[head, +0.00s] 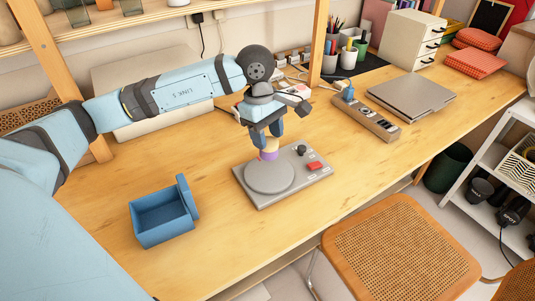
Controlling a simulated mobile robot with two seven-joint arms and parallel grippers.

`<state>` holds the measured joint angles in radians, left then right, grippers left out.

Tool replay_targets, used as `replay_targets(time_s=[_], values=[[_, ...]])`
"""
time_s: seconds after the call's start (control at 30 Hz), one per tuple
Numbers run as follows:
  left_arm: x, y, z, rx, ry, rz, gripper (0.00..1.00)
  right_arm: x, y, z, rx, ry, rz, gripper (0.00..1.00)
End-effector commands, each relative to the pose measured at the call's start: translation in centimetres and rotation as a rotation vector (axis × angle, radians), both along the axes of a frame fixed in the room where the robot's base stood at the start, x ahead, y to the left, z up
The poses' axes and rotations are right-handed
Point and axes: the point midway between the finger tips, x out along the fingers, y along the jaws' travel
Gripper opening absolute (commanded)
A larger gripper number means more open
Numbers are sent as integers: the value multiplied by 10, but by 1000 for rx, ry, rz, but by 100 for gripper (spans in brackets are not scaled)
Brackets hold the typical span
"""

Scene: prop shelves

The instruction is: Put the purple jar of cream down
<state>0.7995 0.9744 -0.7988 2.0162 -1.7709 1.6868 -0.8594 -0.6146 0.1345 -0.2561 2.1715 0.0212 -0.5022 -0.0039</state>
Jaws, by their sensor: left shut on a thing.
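The purple jar of cream (268,155), with a pale yellow upper part, is in the jaws of my left gripper (268,138). The gripper points down and is shut on the jar's upper part; its fingers hide some of it. The jar is upright at the back of a grey device (269,178) with a round plate, a red button and a black knob. I cannot tell whether the jar touches the device or hangs just above it. My right gripper is not in view.
A blue open box (161,217) with a raised lid stands at the front left of the wooden table (215,185). A grey strip-shaped block (366,118) and a closed laptop (411,96) lie to the right. Bare wood is free between the box and the device.

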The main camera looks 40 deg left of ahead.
Motion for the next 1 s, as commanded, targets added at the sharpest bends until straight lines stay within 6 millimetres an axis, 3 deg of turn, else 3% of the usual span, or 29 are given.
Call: replay_targets(time_s=[0.27,0.5,0.9,0.93,1.0], values=[[0,0,-24,-1,1,0,0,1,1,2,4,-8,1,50],[0,0,-57,0,1,0,0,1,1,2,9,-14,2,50],[0,0,-63,0,-1,-1,0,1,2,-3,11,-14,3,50],[0,0,-61,0,-1,-1,54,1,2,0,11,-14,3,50],[0,0,-61,0,-1,-1,70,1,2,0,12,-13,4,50]])
